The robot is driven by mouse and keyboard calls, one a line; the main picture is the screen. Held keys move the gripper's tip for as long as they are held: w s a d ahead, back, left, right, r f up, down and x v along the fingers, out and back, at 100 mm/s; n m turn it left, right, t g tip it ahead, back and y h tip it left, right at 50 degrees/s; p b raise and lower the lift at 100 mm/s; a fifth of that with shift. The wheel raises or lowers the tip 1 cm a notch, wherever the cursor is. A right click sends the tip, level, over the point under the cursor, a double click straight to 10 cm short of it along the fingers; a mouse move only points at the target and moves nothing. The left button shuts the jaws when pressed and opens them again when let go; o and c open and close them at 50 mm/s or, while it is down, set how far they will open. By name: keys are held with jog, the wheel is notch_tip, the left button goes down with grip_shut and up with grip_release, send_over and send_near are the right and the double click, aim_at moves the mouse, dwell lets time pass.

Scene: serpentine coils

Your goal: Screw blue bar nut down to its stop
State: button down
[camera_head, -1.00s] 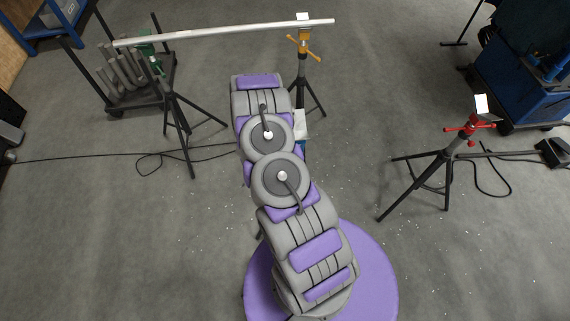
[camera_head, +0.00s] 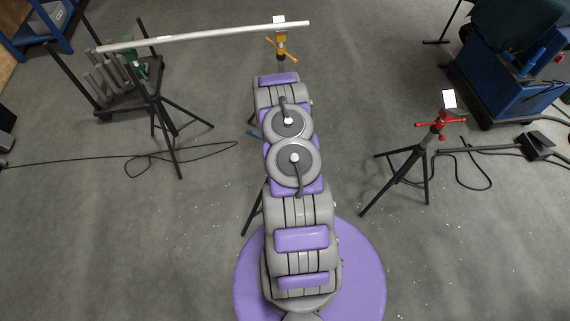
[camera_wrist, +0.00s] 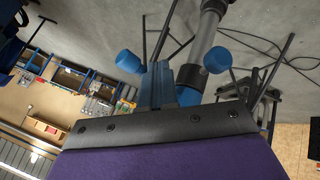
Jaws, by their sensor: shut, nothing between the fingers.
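Another blue part (camera_wrist: 187,96) shows low beside the fingers. My gripper (camera_wrist: 159,76) is shut and empty, its slate-blue fingers in front of the nut parts. I cannot tell whether they touch. In the head view, a small blue bar end (camera_head: 256,134) peeks out left of my arm, which hides the rest of that stand and my gripper.
A yellow-topped stand (camera_head: 281,48) and a green-topped stand carry a long pipe (camera_head: 200,37) behind my arm. A red-topped stand (camera_head: 437,125) stands right. A rack (camera_head: 110,90) is back left, a blue cabinet (camera_head: 510,70) back right. Cables cross otherwise open floor.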

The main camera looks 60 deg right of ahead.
jog(key=d+n+b, duration=0.1)
jog(key=d+n+t+y+b, duration=0.1)
jog(key=d+n+b, duration=0.1)
jog(key=shift+s+d+f+t, duration=0.2)
jog(key=shift+s+f+t, duration=0.1)
jog(key=shift+t, duration=0.1)
jog(key=shift+w+d+r+n+t+y+b, duration=0.15)
jog(key=shift+w+d+n+b, duration=0.1)
jog(key=shift+d+b, duration=0.35)
jog(key=shift+w+d+n+t+y+b, duration=0.1)
jog(key=shift+d+n+y+b, duration=0.15)
jog(key=shift+d+b, duration=0.35)
jog(key=shift+w+d+r+n+t+y+b, duration=0.1)
jog(key=shift+w+d+n+b, duration=0.15)
jog(key=shift+d+b, duration=0.35)
